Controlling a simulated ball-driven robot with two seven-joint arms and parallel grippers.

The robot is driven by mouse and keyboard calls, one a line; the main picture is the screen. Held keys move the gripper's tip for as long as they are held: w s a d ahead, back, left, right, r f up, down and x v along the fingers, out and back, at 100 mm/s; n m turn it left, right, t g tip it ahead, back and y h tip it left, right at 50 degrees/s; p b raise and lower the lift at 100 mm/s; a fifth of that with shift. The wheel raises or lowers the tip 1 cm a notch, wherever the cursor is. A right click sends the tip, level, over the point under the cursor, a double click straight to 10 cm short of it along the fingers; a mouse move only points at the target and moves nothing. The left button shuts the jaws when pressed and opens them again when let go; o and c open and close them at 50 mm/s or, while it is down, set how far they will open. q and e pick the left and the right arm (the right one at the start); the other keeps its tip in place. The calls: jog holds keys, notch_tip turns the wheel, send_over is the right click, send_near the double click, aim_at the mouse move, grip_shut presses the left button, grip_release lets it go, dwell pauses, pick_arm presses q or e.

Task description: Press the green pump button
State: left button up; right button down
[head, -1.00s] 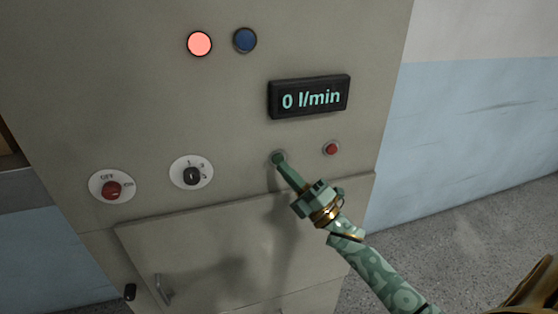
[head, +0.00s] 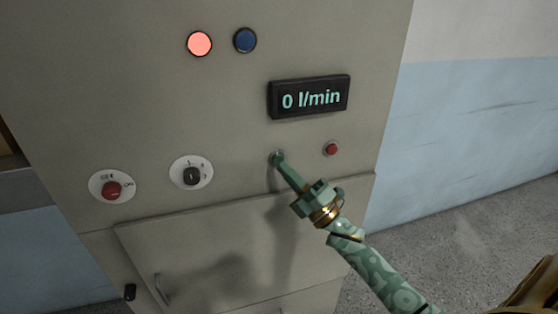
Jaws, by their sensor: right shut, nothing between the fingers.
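The green pump button (head: 275,155) sits on the grey cabinet front, below the display and left of a small red button. Only part of its rim shows; the fingertips cover the rest. My right gripper (head: 278,159) is shut and empty, with its tips at the green button. They appear to touch it, though how far it is pushed in cannot be told. The display (head: 309,97) reads 0 l/min. My left gripper is not in view.
The red button (head: 331,149) is close to the right of my fingers. A red switch (head: 112,190) and a black selector knob (head: 191,175) are at the left. A lit red lamp (head: 199,44) and a dark blue lamp (head: 245,40) are above. A door handle (head: 161,290) sticks out below.

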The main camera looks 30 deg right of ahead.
jog(key=shift+w, duration=0.15)
jog(key=shift+w+d, duration=0.1)
jog(key=shift+w, duration=0.2)
jog(key=shift+w+d+b, duration=0.1)
jog(key=shift+w+b, duration=0.25)
jog(key=shift+b, duration=0.1)
dwell(0.8)
jog(key=shift+s+a+p, duration=0.2)
jog(key=shift+s+p, duration=0.1)
jog(key=shift+s, duration=0.55)
jog(key=s, duration=0.2)
jog(key=s+a+p, duration=0.1)
jog(key=s, duration=0.1)
jog(key=shift+s+p, duration=0.3)
jog(key=shift+s, duration=0.1)
